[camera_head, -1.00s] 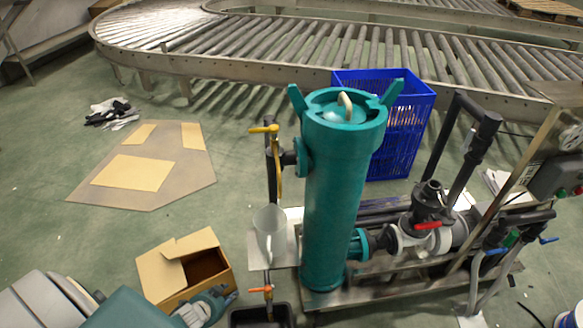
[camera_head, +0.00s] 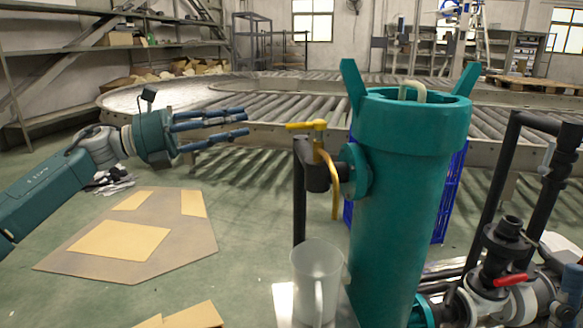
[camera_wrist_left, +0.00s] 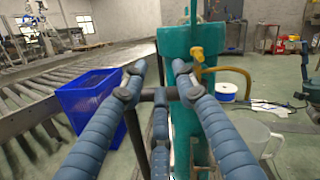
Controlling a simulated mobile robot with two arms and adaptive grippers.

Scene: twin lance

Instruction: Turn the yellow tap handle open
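The yellow tap handle (camera_head: 306,125) sits on top of a dark valve on the left side of the tall teal cylinder (camera_head: 405,200). The handle's lever points left in the head view. My left gripper (camera_head: 246,120) is raised at about the handle's height, to its left in the picture, with a visible gap between. Its blue fingers are spread and empty. In the left wrist view the handle (camera_wrist_left: 197,52) shows beyond the fingertips, right of centre, with nothing gripping it.
A clear jug (camera_head: 317,280) stands below the tap. A yellow hose (camera_head: 333,190) hangs beside the valve. Black pipes and a red-handled valve (camera_head: 510,280) are at right. A blue crate (camera_wrist_left: 90,100) stands behind the cylinder. Cardboard (camera_head: 120,240) lies on the floor at left.

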